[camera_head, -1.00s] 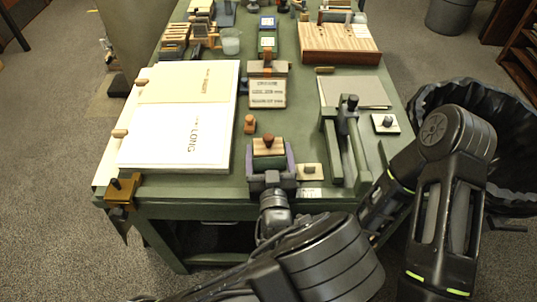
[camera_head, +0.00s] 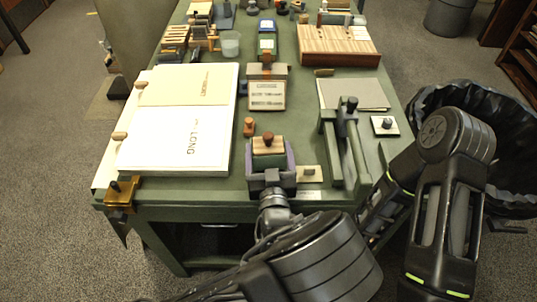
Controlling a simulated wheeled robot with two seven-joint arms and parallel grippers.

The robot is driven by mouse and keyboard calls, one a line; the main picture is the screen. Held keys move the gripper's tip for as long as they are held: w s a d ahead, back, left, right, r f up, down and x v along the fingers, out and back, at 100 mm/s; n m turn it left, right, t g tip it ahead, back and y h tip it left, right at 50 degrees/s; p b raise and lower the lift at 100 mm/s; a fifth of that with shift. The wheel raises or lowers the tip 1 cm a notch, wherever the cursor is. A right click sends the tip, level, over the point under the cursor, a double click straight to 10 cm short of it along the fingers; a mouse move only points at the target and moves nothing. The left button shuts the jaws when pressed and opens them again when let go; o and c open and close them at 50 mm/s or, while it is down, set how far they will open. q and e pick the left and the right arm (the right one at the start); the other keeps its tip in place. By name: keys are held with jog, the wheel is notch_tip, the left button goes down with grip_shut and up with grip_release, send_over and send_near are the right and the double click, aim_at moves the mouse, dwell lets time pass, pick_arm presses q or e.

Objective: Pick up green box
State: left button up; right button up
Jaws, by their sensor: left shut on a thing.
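A small green box (camera_head: 268,161) with a pale wooden top and a brown knob is at the near edge of the table, in the middle of the head view. My left gripper (camera_head: 270,175) reaches it from the near side and is shut on it, with purple and dark parts on both sides of the box. The underside of the box is hidden by the gripper, so I cannot tell whether it touches the table. Another green box-like item (camera_head: 267,43) lies farther back. My right arm shows at the right, but its gripper does not.
A large white board with papers (camera_head: 180,150) lies at the left. A wooden knob (camera_head: 249,127) stands just behind the gripper. A small pale block (camera_head: 309,175) and a green press-like frame (camera_head: 345,150) stand close to its right.

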aim_at(268, 149)
pick_arm(q)
notch_tip(268, 149, up, 8)
jog(key=shift+r, duration=0.25)
jog(key=shift+f, duration=0.1)
dwell(0.6)
notch_tip(268, 149, down, 8)
jog(key=b, duration=0.6)
jog(key=shift+b, duration=0.4)
jog(key=shift+f+b, duration=0.85)
dwell(0.5)
jog(key=o, duration=1)
jog(key=shift+c, duration=0.2)
jog(key=c, duration=1)
jog(key=shift+o, duration=0.2)
